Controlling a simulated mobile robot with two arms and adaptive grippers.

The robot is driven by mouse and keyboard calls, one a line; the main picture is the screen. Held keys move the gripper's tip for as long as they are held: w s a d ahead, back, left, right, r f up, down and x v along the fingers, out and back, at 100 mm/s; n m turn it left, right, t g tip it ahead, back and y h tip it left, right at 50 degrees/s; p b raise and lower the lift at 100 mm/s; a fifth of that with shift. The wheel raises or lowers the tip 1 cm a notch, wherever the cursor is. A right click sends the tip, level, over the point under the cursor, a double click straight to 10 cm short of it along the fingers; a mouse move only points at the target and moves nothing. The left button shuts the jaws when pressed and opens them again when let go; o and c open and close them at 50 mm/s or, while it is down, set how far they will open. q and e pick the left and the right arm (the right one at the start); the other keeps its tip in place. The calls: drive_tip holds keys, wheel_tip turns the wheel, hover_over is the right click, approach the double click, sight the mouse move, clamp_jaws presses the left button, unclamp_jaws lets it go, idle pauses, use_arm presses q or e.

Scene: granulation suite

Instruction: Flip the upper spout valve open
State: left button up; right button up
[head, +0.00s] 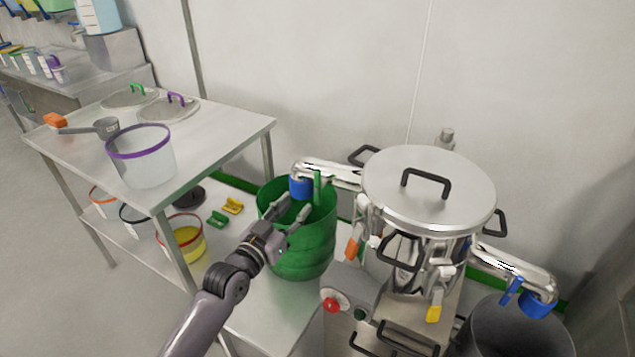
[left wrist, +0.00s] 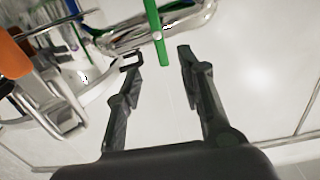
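The upper spout (head: 335,172) is a shiny metal pipe on the left side of the lidded machine, ending in a blue collar (head: 301,187) over a green bin. Its valve lever is a green bar (head: 317,187) standing roughly upright beside the collar. My right gripper is not in view.
The green bin (head: 310,250) stands under the upper spout, close around my left gripper. The machine's metal lid (head: 430,190) and black handles are to the right. A lower spout (head: 510,268) with a blue lever points into a grey bin (head: 510,335). A steel table (head: 225,140) is left.

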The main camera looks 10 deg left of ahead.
sight(316, 184)
use_arm(q)
drive_tip(key=x, duration=1.1)
drive_tip(key=shift+w+d+f, duration=0.1)
drive_tip(key=shift+w, duration=0.1)
drive_tip(key=shift+c, duration=0.6)
clamp_jaws()
